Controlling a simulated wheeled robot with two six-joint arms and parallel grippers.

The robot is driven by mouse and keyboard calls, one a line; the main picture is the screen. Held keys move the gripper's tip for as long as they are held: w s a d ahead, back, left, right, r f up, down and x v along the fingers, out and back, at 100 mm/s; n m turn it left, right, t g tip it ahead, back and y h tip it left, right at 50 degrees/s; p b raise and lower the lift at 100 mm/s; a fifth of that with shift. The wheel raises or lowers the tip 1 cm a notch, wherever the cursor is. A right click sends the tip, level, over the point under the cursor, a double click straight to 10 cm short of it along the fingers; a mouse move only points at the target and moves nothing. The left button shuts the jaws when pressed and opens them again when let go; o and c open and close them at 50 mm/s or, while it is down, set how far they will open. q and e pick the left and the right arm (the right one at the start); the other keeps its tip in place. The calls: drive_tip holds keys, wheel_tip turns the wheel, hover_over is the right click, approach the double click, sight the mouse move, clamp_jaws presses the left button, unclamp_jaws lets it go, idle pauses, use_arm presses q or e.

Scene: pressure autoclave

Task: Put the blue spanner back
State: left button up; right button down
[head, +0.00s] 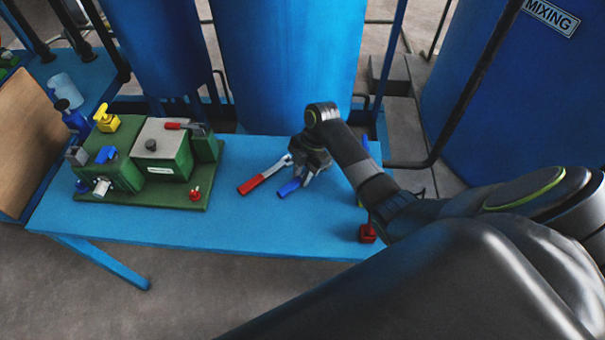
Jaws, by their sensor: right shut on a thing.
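The blue spanner (289,187) is on or just above the blue table (240,225), right of the middle. My right gripper (303,179) is over it, pointing down, shut on the spanner. The gripper hides the spanner's far end, and I cannot tell whether the spanner is lifted. A red-handled spanner (262,176) lies close beside it on the left, its silver head towards the gripper. My left gripper is not in view.
A green machine (160,165) with yellow, blue and red fittings stands on the table's left part. A small red object (367,233) is near the front right edge, by my right arm. Large blue tanks (285,60) stand behind. The table's front middle is clear.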

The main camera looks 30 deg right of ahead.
drive_tip(key=shift+s+a+f, duration=0.1)
drive_tip(key=shift+s+f, duration=0.25)
drive_tip(key=shift+f, duration=0.2)
drive_tip(key=c, duration=1.5)
unclamp_jaws()
drive_tip(key=o, duration=0.3)
drive_tip(key=shift+w+a+f, duration=0.1)
drive_tip(key=shift+w+f, duration=0.05)
drive_tip(key=shift+o, duration=0.2)
drive_tip(key=w+p+v, duration=0.1)
drive_tip(key=p+v, duration=0.2)
drive_tip(key=v, duration=1.6)
drive_tip(key=shift+a, duration=0.2)
